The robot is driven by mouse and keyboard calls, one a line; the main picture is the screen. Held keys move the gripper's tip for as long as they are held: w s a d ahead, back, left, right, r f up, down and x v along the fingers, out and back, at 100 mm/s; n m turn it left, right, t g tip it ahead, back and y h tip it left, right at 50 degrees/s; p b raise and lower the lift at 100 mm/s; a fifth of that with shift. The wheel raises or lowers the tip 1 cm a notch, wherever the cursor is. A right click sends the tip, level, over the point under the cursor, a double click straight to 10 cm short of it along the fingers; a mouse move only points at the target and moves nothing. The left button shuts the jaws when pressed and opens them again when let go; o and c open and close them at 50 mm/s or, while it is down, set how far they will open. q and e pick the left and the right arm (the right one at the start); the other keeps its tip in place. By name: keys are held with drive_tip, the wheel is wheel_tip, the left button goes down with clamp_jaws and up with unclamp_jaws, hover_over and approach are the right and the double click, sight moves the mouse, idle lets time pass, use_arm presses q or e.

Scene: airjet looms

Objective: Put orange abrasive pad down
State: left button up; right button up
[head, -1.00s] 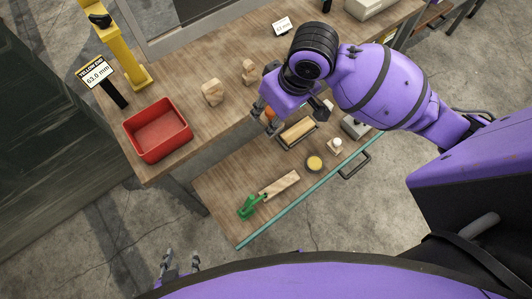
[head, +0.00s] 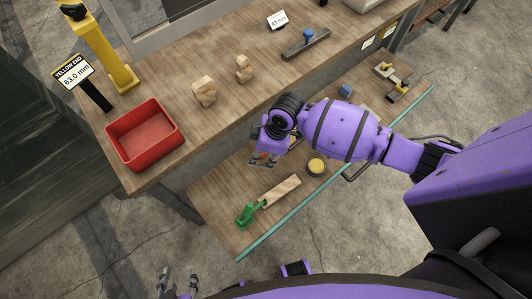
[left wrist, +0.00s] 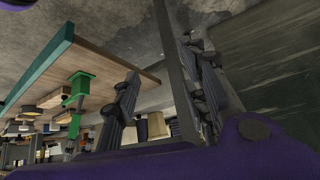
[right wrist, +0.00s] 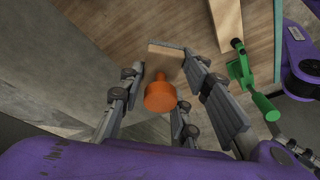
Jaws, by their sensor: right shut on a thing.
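The orange abrasive pad has an orange round knob (right wrist: 160,95) and a pale flat block (right wrist: 166,62) in the right wrist view. My right gripper (right wrist: 163,75) has its fingers on both sides of it and is shut on it. In the head view this gripper (head: 264,157) is above the lower wooden shelf (head: 225,190), close to the upper bench's front edge; the pad is mostly hidden there. Whether the pad touches the shelf cannot be told. My left gripper (head: 178,280) is low at the bottom of the head view, with its fingers apart and empty.
A green-handled tool (head: 247,213), a wooden strip (head: 281,190) and a yellow-topped round item (head: 316,166) lie on the lower shelf. A red bin (head: 145,135) and wooden pieces (head: 204,92) stand on the upper bench. The shelf's left part is bare.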

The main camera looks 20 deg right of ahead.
drive_tip(key=w+f, duration=0.1)
drive_tip(key=d+f, duration=0.1)
drive_tip(key=f, duration=0.1)
drive_tip(key=w+d+f+b, duration=0.1)
drive_tip(key=shift+w+f, duration=0.3)
drive_tip(key=shift+w, duration=0.05)
drive_tip(key=shift+w+d+f, duration=0.25)
drive_tip(key=shift+w+f, duration=0.05)
drive_tip(key=shift+f, duration=0.15)
wheel_tip(320, 180, down, 3)
drive_tip(key=shift+w+d+f+b, duration=0.1)
drive_tip(key=shift+b, duration=0.25)
drive_tip(key=shift+f, duration=0.1)
drive_tip(key=shift+f, duration=0.15)
drive_tip(key=o, duration=1.1)
